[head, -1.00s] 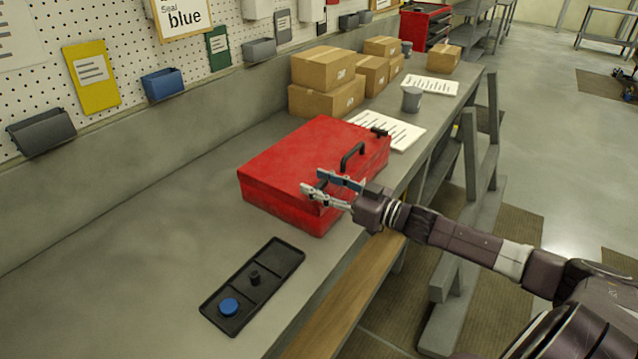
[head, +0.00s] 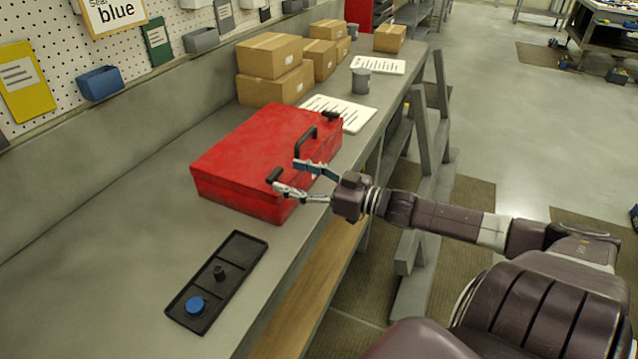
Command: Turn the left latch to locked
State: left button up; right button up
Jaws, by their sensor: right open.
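A red toolbox (head: 245,165) lies on the workbench with a black carry handle (head: 306,143) on its front side. The left latch (head: 274,175) is a small black piece at the box's near front edge. Another black latch (head: 331,116) is at the far end of that edge. My right gripper (head: 287,176) is open at the front of the box, its two fingers pointing at the left latch. The fingertips are very close to the latch; I cannot tell whether they touch it. My left gripper is not in view.
A black tray (head: 236,262) with a blue disc (head: 195,306) and a black knob (head: 219,273) lies nearer on the bench. Cardboard boxes (head: 275,85), a printed sheet (head: 340,112) and a grey cup (head: 361,82) are beyond the toolbox. The bench left of the toolbox is clear.

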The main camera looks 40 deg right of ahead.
jog(key=v, duration=0.6)
jog(key=shift+s+d, duration=0.2)
jog(key=shift+s, duration=0.15)
dwell(0.4)
